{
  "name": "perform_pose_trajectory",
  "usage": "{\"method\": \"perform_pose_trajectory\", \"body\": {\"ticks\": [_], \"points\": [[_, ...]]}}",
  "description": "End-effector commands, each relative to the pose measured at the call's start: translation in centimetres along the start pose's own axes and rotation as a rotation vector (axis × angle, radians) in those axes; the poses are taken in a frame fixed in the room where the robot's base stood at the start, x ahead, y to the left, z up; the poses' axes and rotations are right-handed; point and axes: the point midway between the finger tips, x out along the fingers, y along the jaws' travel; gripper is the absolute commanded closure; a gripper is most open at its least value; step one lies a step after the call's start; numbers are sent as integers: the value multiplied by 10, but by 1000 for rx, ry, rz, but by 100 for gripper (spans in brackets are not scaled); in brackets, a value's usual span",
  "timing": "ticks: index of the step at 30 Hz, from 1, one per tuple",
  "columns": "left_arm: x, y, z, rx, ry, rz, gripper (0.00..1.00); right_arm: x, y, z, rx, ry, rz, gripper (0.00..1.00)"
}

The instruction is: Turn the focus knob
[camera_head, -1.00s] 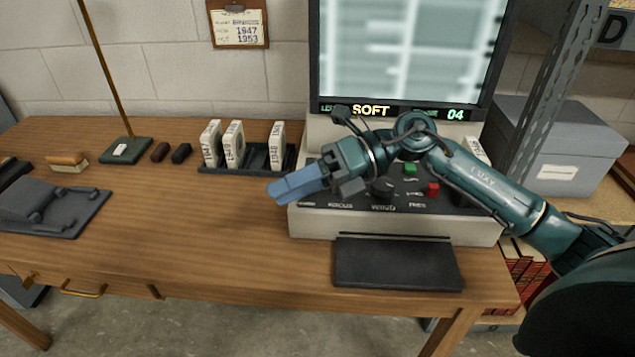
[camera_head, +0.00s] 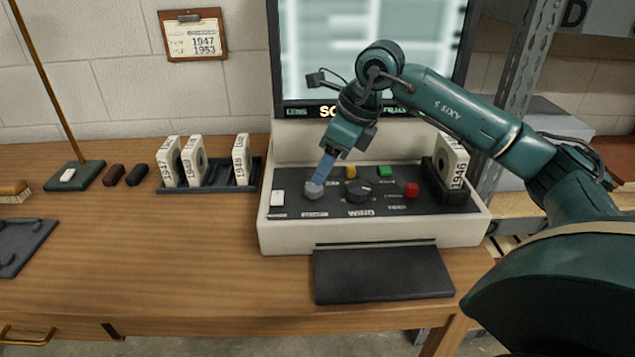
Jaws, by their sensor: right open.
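The focus knob (camera_head: 313,190) is a small grey round knob at the left of the reader's dark control panel, with a label in front of it that is hard to read. My right gripper (camera_head: 319,180) has blue fingers pointing down at this knob. Its fingertips are at the knob's top and overlap it in the picture. I cannot tell whether they touch it or straddle it. The jaws are open, though the gap is hidden from this angle. The reader's screen (camera_head: 370,50) shows a blurred page; my arm covers part of the status line below. My left gripper is not in view.
The dark wind knob (camera_head: 360,190) is close on the right. Yellow (camera_head: 351,171), green (camera_head: 385,171) and red (camera_head: 411,190) buttons are near. A labelled box (camera_head: 450,160) stands at the panel's right. A rack (camera_head: 218,187) holds boxes at left.

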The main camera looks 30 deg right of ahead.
Motion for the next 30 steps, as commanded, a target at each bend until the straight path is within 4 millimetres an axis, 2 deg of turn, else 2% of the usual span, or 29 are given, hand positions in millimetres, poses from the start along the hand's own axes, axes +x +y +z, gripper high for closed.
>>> {"method": "perform_pose_trajectory", "body": {"ticks": [3, 9, 20, 30], "points": [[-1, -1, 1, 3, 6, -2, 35, 24, 0, 0, 0, 1, 2, 47], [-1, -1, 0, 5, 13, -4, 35, 45, 0, 0, 1, -1, 1, 47], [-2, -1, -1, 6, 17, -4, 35, 51, 0, 0, 0, -1, 0, 47], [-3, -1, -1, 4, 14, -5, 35, 50, 0, 0, 0, -2, 0, 73]]}}
